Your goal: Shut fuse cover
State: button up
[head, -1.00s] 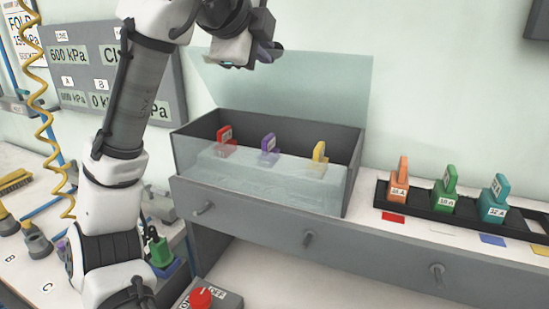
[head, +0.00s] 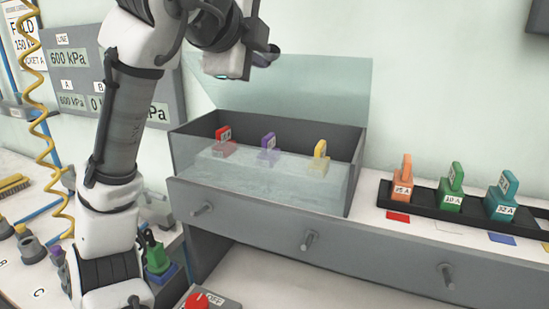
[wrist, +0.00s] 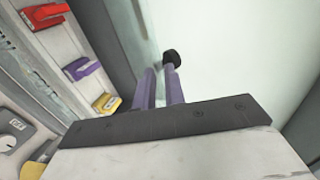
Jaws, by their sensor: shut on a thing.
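The fuse cover (head: 320,90) is a clear, pale green panel. It stands raised and open along the back of the grey fuse box (head: 345,137). My gripper (head: 268,57) is at the cover's upper edge, left of its middle. In the wrist view its two purple fingers (wrist: 160,72) are close together, shut on the cover; a black round end shows on one finger. The exact contact is hard to see. Inside the box are a red fuse (head: 223,134), a purple fuse (head: 268,142) and a yellow fuse (head: 320,149).
A black rack (head: 425,194) with orange (head: 403,178), green (head: 451,187) and teal (head: 502,196) fuses stands on the bench to the right. A grey box with a red knob (head: 197,300) is at the lower front. A yellow coiled hose (head: 40,120) hangs at left.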

jog(key=shift+f, duration=0.1)
jog(key=b, duration=0.1)
jog(key=s+f+t+b, duration=0.1)
jog(key=b, duration=0.1)
jog(key=shift+s+a+f+h, duration=0.2)
jog(key=shift+a+h, duration=0.1)
jog(key=shift+h, duration=0.1)
jog(key=shift+b, duration=0.3)
